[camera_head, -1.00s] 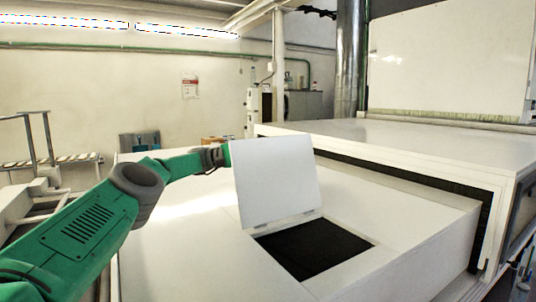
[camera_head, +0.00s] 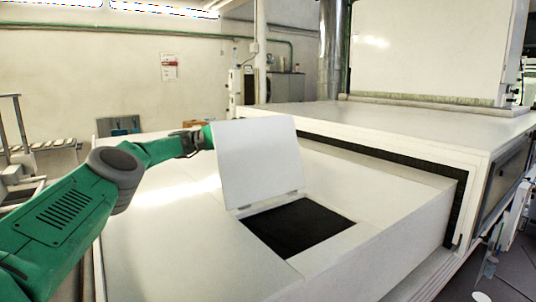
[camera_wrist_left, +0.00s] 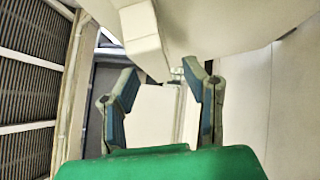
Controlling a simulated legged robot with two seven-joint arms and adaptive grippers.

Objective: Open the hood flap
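The white hood flap (camera_head: 258,163) stands raised, hinged along the far left edge of a dark square opening (camera_head: 298,226) in the white hood top (camera_head: 150,245). The opening is uncovered. My left arm reaches in from the left, and my left gripper (camera_head: 200,139) is at the flap's upper left edge, its fingertips partly hidden behind it. In the left wrist view the left gripper (camera_wrist_left: 163,95) has its two fingers well apart, with a pale surface showing between them. I cannot tell whether they touch the flap. My right gripper is not in view.
A large white tunnel housing (camera_head: 400,125) with a dark curtained slot stands behind and right of the hood top. A metal frame (camera_head: 25,140) stands at the far left. The hood top around the opening is clear, and floor shows at the lower right.

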